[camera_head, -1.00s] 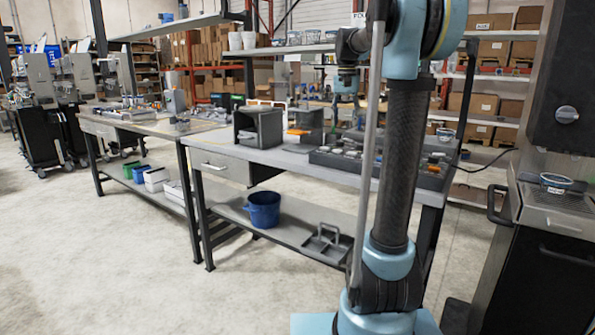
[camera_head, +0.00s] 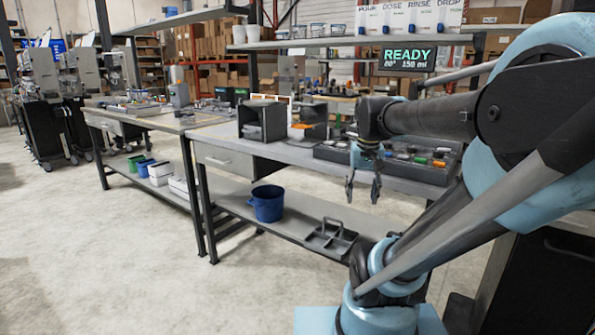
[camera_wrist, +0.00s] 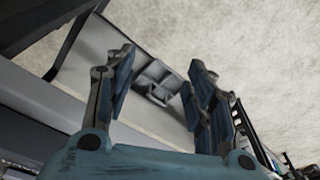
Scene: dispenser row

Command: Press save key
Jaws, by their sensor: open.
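My gripper (camera_head: 363,188) hangs open and empty, pointing down in front of the workbench edge in the head view. In the wrist view its two fingers (camera_wrist: 158,85) stand apart with nothing between them. A black display (camera_head: 407,59) shows "READY", "80°" and "150 ml" in green at the upper right of the head view. No key marked save can be made out in either view. My arm covers much of the right side of the head view, including the area below the display.
The workbench (camera_head: 222,140) carries a dark open box (camera_head: 262,121) and a tray of small parts (camera_head: 425,150). On its lower shelf are a blue bucket (camera_head: 267,204) and a grey divided caddy (camera_head: 331,240), also in the wrist view (camera_wrist: 157,82).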

